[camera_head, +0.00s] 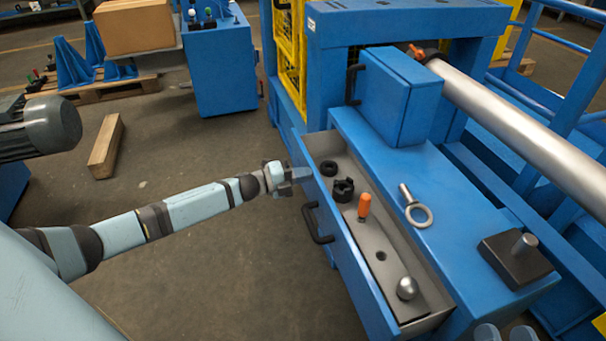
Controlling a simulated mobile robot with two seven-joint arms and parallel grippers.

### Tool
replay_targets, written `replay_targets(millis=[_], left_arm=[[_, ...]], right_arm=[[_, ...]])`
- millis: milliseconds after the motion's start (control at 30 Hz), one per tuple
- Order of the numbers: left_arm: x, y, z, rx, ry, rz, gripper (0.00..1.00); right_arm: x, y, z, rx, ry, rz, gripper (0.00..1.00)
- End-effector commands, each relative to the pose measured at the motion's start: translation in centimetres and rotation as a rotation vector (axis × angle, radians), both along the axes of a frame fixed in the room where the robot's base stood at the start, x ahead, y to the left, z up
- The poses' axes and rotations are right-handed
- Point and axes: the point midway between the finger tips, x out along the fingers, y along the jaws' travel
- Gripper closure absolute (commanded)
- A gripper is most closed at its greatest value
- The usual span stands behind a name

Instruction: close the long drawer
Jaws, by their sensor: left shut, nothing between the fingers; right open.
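The long drawer (365,262) is blue outside with a grey inside, and stands pulled out from the blue machine bench (455,205). Its black handle (317,223) is on the front panel. My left gripper (303,174) is shut and empty, at the far end of the drawer front, beyond the handle. Its tips are close to the panel's top edge; I cannot tell if they touch. What seem to be the two fingertips of my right gripper (505,334) show apart at the bottom edge, in front of the bench; the rest is out of frame.
The drawer holds black rings, an orange-handled tool (364,206) and a metal ball-shaped part (407,288). On the bench lie an eye bolt (417,212) and a dark block with a peg (515,260). The floor left of the drawer is clear; a wooden beam (106,147) lies further left.

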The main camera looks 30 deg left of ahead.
Motion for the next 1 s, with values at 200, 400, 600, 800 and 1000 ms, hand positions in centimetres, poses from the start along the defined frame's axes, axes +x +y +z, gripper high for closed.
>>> replay_targets(millis=[200, 400, 600, 800, 1000], left_arm=[[0.2, -0.1, 0.0, -0.001, -0.001, 0.000, 1.00], [3.2, -2.7, 0.1, -0.004, -0.003, 0.000, 1.00], [7.5, -6.3, 0.0, -0.004, -0.002, 0.000, 1.00], [9.7, -8.2, 0.0, -0.001, -0.001, 0.000, 1.00], [10.0, -8.5, 0.1, -0.001, -0.002, 0.002, 1.00]], right_arm=[[0.0, 0.0, 0.0, 0.000, 0.000, 0.001, 0.51], [-0.1, 0.0, 0.0, 0.001, 0.000, 0.001, 0.51], [-0.1, 0.1, -0.6, -0.004, 0.012, 0.005, 0.51], [-0.1, 0.1, -1.4, -0.017, 0.036, 0.013, 0.51], [0.0, 0.1, -1.1, -0.020, 0.033, 0.014, 0.51]])
